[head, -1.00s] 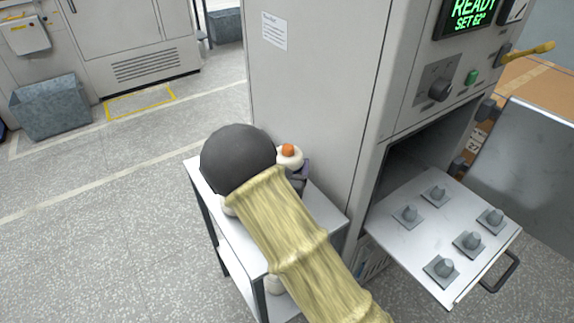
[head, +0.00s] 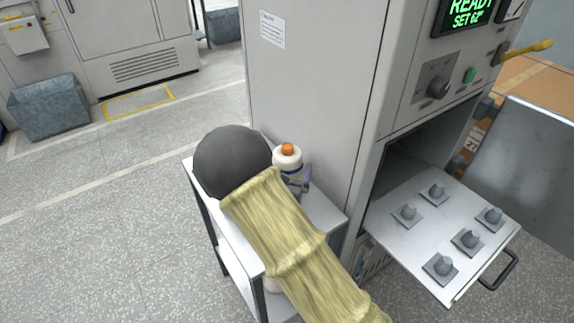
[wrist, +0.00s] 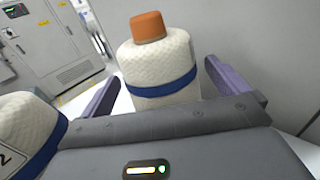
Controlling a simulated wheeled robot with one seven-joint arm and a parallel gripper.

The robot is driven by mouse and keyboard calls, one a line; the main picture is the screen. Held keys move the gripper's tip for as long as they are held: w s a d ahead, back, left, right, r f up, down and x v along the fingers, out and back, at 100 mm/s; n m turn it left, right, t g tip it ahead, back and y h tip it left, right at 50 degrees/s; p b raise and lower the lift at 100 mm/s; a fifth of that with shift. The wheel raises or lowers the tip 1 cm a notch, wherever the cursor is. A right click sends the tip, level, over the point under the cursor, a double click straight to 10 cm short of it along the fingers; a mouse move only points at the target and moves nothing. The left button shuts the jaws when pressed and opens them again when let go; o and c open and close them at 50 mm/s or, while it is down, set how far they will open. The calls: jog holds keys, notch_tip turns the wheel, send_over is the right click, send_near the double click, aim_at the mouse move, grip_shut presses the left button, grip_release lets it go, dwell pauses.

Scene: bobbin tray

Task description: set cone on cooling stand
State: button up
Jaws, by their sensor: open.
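A white cone of yarn with an orange top and a blue band (head: 287,161) stands on the small white side table (head: 325,213). In the wrist view the same cone (wrist: 160,70) is upright between the two purple fingers of my gripper (wrist: 178,92). The fingers are spread, with a visible gap to the cone on each side. In the head view my arm's yellow sleeve and dark round part hide much of the table. A second white cone with a blue band (wrist: 28,130) is at the left in the wrist view. I cannot make out a cooling stand for certain.
A grey cabinet (head: 310,90) stands right beside the table, with a READY display. Its drawer plate (head: 440,215) is pulled out, with several empty pegs. An open door (head: 525,165) is at the right.

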jog(key=s+a+b, duration=0.1)
jog(key=s+a, duration=0.1)
jog(key=s, duration=0.7)
jog(key=shift+s, duration=0.4)
